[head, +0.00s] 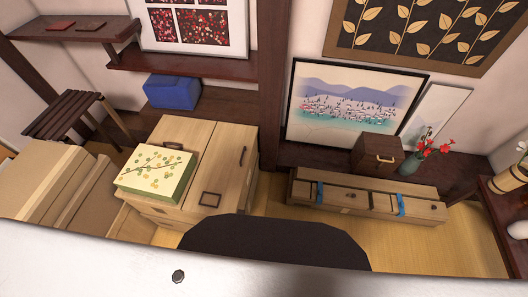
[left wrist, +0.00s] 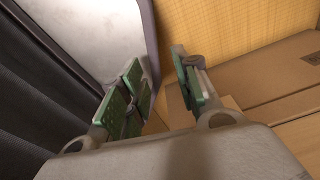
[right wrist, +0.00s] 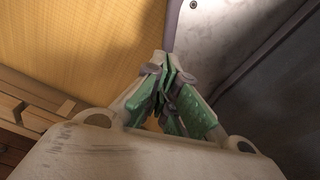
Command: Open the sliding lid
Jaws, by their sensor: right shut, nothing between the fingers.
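I cannot tell which piece bears the sliding lid. A pale wooden cabinet (head: 222,165) with dark square handles stands left of centre in the head view. A long low wooden chest (head: 330,199) with blue straps stands at the right by the wall. My right gripper (right wrist: 168,84) is shut and empty above the yellow floor. Neither gripper shows in the head view.
A green patterned box (head: 156,176) sits on the cabinet. A small dark wooden box (head: 376,154) and a vase of red flowers (head: 411,163) stand behind the chest. A blue box (head: 172,92) lies on a ledge. Some yellow floor (head: 275,204) is clear between cabinet and chest.

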